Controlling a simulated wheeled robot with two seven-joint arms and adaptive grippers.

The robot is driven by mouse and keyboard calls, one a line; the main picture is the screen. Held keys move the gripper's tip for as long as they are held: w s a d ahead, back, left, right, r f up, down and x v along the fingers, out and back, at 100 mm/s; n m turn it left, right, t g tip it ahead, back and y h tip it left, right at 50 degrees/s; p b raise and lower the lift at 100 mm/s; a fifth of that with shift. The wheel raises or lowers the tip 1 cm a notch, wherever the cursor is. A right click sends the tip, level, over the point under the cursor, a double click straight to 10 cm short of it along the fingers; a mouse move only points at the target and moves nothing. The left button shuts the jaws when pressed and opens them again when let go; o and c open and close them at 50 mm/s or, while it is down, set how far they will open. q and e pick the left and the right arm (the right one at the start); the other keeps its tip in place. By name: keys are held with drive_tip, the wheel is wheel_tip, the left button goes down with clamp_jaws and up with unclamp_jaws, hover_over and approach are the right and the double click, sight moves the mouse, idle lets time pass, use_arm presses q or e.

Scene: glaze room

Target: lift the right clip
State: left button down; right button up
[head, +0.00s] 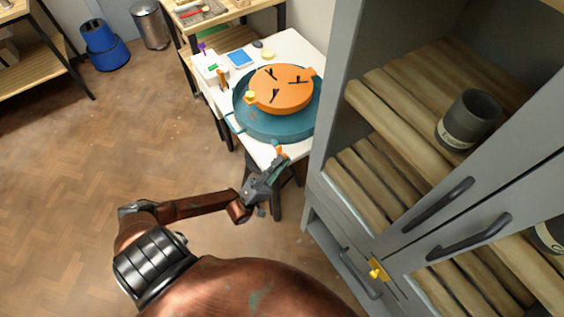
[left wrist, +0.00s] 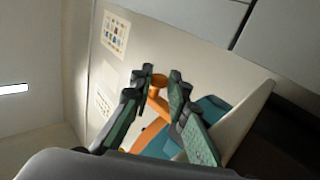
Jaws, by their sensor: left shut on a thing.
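My left gripper (head: 275,163) is in front of the white table's near edge. Its fingers are shut on a small orange piece (head: 279,151), which may be the right clip. In the left wrist view this orange piece (left wrist: 157,95) sits between the two fingertips (left wrist: 160,84). A round orange disc (head: 284,87) with dark marks lies on a wide teal round base (head: 265,124). A small yellow piece (head: 250,97) is at the disc's left rim, and an orange tab shows at its right rim. My right gripper is not in view.
The white table (head: 291,45) also bears a white box (head: 210,69) and a blue tablet-like item (head: 240,58). A grey cabinet (head: 333,120) with slatted shelves, a dark cup (head: 468,120) and handles stands close on the right. The wooden floor at left is open.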

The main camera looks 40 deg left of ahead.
use_arm(q)
drive_tip(key=c, duration=1.9)
unclamp_jaws()
drive_tip(key=shift+f, duration=0.1)
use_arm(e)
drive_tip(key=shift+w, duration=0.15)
use_arm(q)
drive_tip(key=v, duration=1.2)
drive_tip(key=shift+s, duration=0.1)
